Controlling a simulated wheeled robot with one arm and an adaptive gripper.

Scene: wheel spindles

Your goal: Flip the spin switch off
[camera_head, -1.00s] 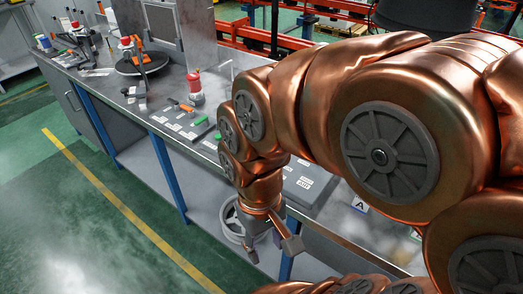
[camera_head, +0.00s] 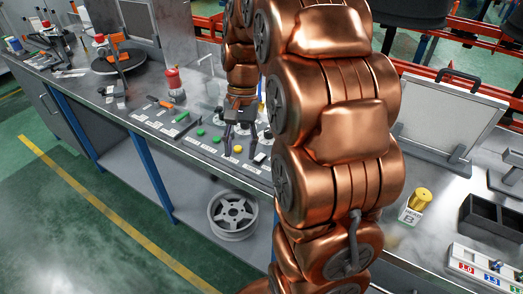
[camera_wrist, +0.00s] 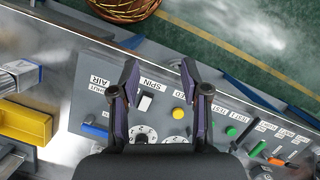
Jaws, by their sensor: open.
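The spin switch is a small white rocker (camera_wrist: 144,102) beside the SPIN label (camera_wrist: 151,84) on the grey control panel (camera_wrist: 74,84) in the wrist view. In the head view the white switch (camera_head: 259,158) is small, near the panel's front edge. My gripper (camera_wrist: 158,72) is open and empty, its two dark fingers apart above the panel. The switch shows between the fingers, closer to the left one. In the head view my gripper (camera_head: 238,132) points down over the panel. I cannot tell its height above the switch or which way the rocker is set.
A yellow button (camera_wrist: 178,113) sits right of the switch. Dials (camera_wrist: 143,133) lie behind it, and a blue switch (camera_wrist: 95,130) is left. Green buttons (camera_head: 200,131) and a red beacon (camera_head: 173,78) are on the bench. A wheel rim (camera_head: 232,214) lies on the lower shelf.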

